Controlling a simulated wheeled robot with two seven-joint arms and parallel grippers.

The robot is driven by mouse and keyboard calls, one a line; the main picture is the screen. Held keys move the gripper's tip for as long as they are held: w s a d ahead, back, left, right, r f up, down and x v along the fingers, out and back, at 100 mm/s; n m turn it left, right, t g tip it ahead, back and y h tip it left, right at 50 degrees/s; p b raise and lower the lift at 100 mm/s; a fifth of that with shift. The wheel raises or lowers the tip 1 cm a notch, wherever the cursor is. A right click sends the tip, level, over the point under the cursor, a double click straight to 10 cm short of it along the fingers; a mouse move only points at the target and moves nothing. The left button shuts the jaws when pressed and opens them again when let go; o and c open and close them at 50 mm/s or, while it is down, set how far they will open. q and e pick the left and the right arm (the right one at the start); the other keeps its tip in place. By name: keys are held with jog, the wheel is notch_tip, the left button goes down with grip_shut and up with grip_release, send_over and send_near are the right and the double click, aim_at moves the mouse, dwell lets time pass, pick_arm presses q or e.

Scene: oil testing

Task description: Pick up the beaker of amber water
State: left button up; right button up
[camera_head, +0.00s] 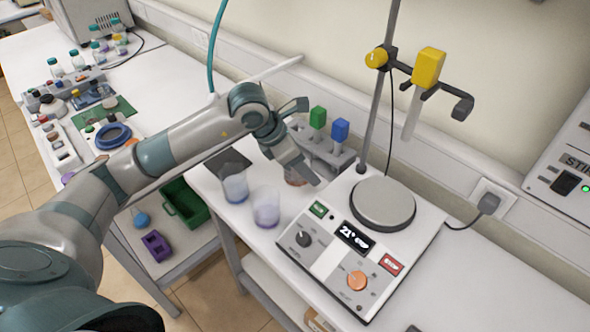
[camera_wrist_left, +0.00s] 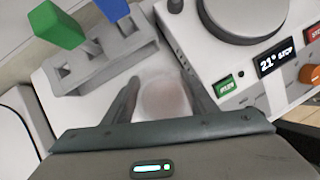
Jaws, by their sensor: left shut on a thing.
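A clear beaker with a faint reddish-amber tint (camera_wrist_left: 163,98) stands between the two fingers of my left gripper (camera_wrist_left: 160,85) in the left wrist view. The fingers are closed on its sides. In the head view the same beaker (camera_head: 295,181) is mostly hidden behind my left gripper (camera_head: 305,174), beside the hotplate stirrer. Whether its base touches the table cannot be told. A beaker with bluish liquid (camera_head: 235,188) and a beaker with purple liquid (camera_head: 266,210) stand to its left. My right gripper is in neither view.
The hotplate stirrer (camera_head: 383,203), reading 21°, is close on the right, with a stand pole (camera_head: 377,110) behind it. A grey rack (camera_head: 322,152) with green and blue-topped items stands just behind the gripper. A dark pad (camera_head: 228,162) lies left. The table's front edge is near the beakers.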

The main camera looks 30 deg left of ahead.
pick_arm(q)
jog(key=s+d+r+b, duration=0.1)
jog(key=s+d+r, duration=0.2)
jog(key=d, duration=0.1)
jog(key=shift+d+r, duration=0.15)
jog(key=shift+d, duration=0.1)
